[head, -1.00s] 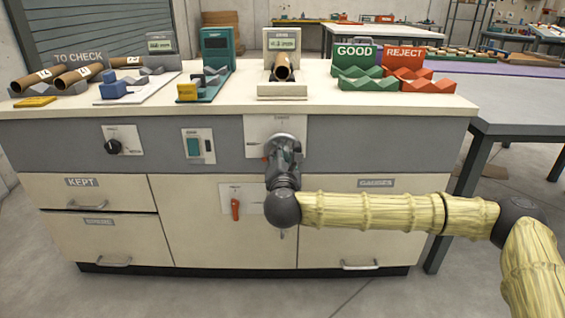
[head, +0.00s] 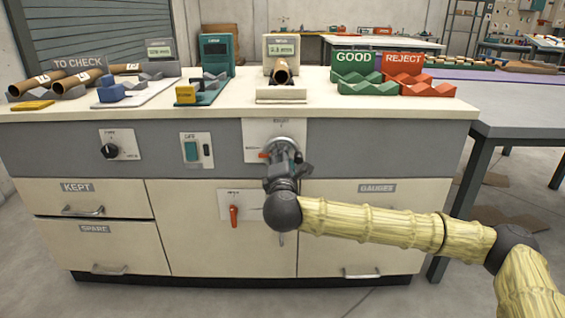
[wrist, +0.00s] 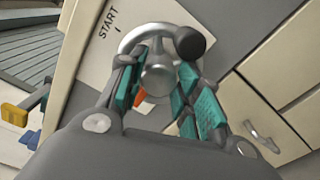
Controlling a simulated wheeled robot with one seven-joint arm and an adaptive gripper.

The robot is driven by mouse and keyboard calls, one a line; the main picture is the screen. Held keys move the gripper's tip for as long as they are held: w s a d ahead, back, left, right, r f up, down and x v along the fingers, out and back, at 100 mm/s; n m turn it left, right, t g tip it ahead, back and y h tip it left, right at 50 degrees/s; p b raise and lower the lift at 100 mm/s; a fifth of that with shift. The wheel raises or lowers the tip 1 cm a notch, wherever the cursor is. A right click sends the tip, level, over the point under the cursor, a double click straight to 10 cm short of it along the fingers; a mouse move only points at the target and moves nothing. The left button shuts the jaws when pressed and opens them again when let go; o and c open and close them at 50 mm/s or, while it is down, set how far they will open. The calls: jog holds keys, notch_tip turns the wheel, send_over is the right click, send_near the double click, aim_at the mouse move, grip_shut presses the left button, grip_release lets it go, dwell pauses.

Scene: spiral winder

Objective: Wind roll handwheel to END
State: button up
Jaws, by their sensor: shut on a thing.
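The roll handwheel (head: 286,143) is a grey metal wheel on a white plate (head: 255,132) on the cabinet front. My gripper (wrist: 160,85) is at the wheel, with teal-padded fingers on either side of its round hub. It is shut on the handwheel. In the wrist view the wheel's rim (wrist: 133,36) and a dark knob (wrist: 189,43) show beyond the fingers. The word START and a tick mark are printed on the plate there; no END mark is readable. An orange-red pointer (wrist: 141,97) shows beside the hub. In the head view my gripper hides part of the wheel.
A red-handled lever (head: 234,216) is below left of the wheel. A black dial (head: 110,151) and a switch (head: 192,150) are further left. On the counter stand a display unit with a cardboard tube (head: 281,72), and green GOOD and red REJECT racks (head: 428,90).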

jog(key=shift+f, duration=0.1)
jog(key=o, duration=1)
jog(key=shift+s, duration=0.1)
jog(key=s, duration=1.1)
jog(key=shift+s, duration=0.4)
